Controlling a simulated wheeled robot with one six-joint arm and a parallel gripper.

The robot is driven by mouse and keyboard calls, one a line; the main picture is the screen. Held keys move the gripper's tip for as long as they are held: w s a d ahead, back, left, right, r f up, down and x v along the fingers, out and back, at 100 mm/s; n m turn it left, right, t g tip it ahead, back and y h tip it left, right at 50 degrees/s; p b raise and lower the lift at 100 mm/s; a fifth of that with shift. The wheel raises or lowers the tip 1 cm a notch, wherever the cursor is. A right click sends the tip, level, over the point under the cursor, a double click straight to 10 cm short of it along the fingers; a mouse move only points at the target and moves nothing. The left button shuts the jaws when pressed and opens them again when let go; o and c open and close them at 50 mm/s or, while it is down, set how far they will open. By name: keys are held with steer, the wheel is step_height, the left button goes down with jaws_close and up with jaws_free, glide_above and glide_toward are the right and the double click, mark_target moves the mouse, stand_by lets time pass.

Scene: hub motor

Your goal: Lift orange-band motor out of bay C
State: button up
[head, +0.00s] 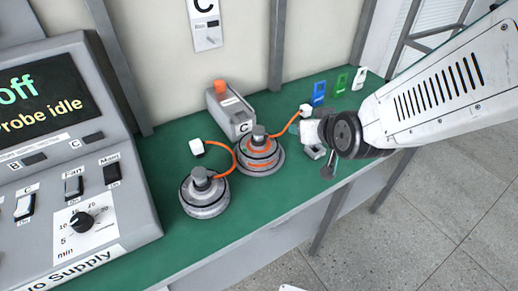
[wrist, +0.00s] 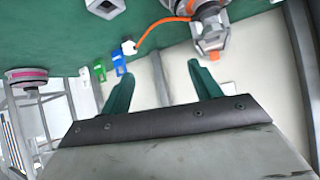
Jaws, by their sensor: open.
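The orange-band motor (head: 262,158) stands upright on the green bench, directly in front of the grey block marked C (head: 228,112) with an orange button on top. An orange cable runs from the motor's area to a white plug (head: 305,110). In the wrist view, part of the orange-band motor (wrist: 190,8) shows at the top edge, beside the block (wrist: 211,40). My gripper (head: 325,160) is right of the motor and apart from it. In the wrist view its two fingers (wrist: 160,82) are spread with nothing between them.
A second grey motor (head: 205,196) stands front left of the orange-band motor. A white plug (head: 197,147) lies behind it. Blue (head: 319,93), green (head: 341,83) and white tags stand at the back right. The control console (head: 85,150) fills the left.

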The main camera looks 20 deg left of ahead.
steer(key=n+t+y, duration=0.2)
glide_toward(259, 130)
steer(key=w+f, duration=0.1)
steer(key=w, duration=0.2)
steer(key=shift+a+f, duration=0.35)
steer(key=shift+a, duration=0.4)
steer(key=x, duration=0.7)
steer(key=shift+a+f, duration=0.1)
steer(key=shift+a, duration=0.15)
steer(key=shift+s, duration=0.1)
jaws_close()
